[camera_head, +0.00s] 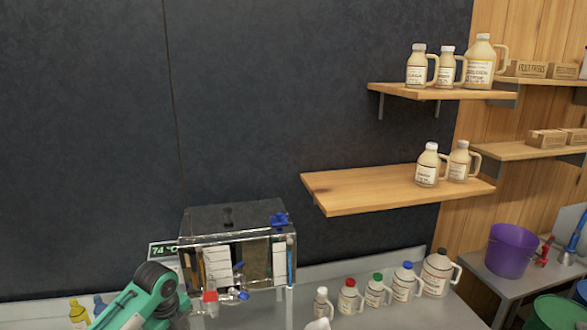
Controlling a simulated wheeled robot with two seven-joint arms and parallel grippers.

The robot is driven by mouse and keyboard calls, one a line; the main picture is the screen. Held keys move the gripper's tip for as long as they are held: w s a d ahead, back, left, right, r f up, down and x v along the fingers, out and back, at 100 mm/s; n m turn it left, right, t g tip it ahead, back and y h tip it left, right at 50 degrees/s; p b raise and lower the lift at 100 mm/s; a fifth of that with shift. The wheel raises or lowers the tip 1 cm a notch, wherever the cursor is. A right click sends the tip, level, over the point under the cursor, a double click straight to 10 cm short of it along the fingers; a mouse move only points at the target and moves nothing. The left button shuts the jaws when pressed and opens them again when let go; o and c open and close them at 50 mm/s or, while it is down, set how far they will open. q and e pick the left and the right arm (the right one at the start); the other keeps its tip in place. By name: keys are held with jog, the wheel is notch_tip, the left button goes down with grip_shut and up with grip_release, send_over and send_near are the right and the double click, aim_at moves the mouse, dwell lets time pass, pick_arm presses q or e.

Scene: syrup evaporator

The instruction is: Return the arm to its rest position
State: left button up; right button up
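A teal and dark grey link of my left arm (140,302) shows at the bottom left, in front of the evaporator's lower left part. Its gripper fingers are not visible. My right arm and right gripper are not seen. The evaporator (237,248) is a clear box with metal edges, a blue knob (280,219) on top and a red valve (210,296) at its lower front. A small display (163,249) at its left reads about 74 °C.
Several jugs with coloured caps (376,290) stand on the counter right of the evaporator. The lower wooden shelf (350,191) holds two jugs; the upper shelf (397,90) holds three. A purple bucket (511,250) stands at the right. The dark wall (90,130) behind is bare.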

pick_arm(q)
jog(key=s+d+f+n+t+h, duration=0.1)
jog(key=s+d+f+n, duration=0.35)
jog(key=s, duration=0.35)
jog(key=s+d+f+n, duration=0.4)
jog(key=s+d+f, duration=0.1)
jog(key=s, duration=0.4)
jog(key=s+a+r+n+t, duration=0.2)
jog(key=s+a+n, duration=0.1)
jog(key=s+n, duration=1.2)
notch_tip(320, 180, down, 31)
jog(key=s+m+g+y, duration=0.1)
jog(key=s+m+g, duration=0.1)
jog(key=s, duration=0.1)
jog(key=s+a+f, duration=0.2)
jog(key=s+f, duration=0.7)
jog(key=f, duration=0.1)
jog(key=s+a+f, duration=0.2)
jog(key=s+f, duration=0.8)
jog(key=shift+f+g+b, duration=0.3)
jog(key=shift+g+b, duration=0.1)
jog(key=shift+m, duration=0.25)
